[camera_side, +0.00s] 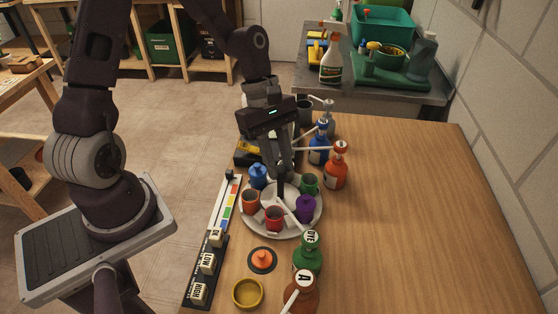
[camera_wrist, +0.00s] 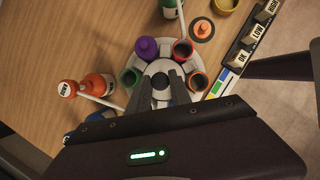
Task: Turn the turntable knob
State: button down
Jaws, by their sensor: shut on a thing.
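The turntable (camera_side: 255,226) is a pale round plate on the wooden table, with small coloured pots and jars around its rim. Its pale centre also shows in the wrist view (camera_wrist: 159,67). My gripper (camera_side: 281,192) points down at the middle of the turntable. In the wrist view, my gripper's two dark fingers (camera_wrist: 160,88) close on the small dark knob (camera_wrist: 160,79) at the centre. The knob is mostly hidden by the fingers in the side view.
On the plate stand a purple jar (camera_side: 305,208), a blue jar (camera_side: 258,175), a green pot (camera_side: 310,183) and red-brown pots (camera_side: 274,218). Pump bottles (camera_side: 336,168) with long spouts crowd the right and front. A labelled button strip (camera_side: 208,262) lies left. The table's right side is clear.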

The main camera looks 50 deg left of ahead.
jog(key=m+g, duration=0.1)
jog(key=m, duration=0.2)
jog(key=m+g, duration=0.1)
jog(key=m, duration=0.1)
jog(key=shift+w+m+y, duration=0.15)
jog(key=shift+m+y, duration=0.25)
jog(key=m+g+y, duration=0.1)
jog(key=m, duration=0.5)
jog(key=shift+w+d+g+y, duration=0.15)
jog(key=shift+d+g+y, duration=0.05)
jog(key=shift+g+y, duration=0.2)
jog(key=m+y, duration=0.1)
jog(key=m, duration=0.2)
jog(key=m+y, duration=0.1)
jog(key=m, duration=0.1)
jog(key=shift+d+m, duration=0.15)
jog(key=shift+m, duration=0.25)
jog(key=m+y, duration=0.1)
jog(key=m, duration=0.1)
jog(key=m+y, duration=0.1)
jog(key=m, duration=0.2)
jog(key=shift+d, duration=0.1)
jog(key=shift+m, duration=0.4)
jog(key=c, duration=1.2)
grip_release()
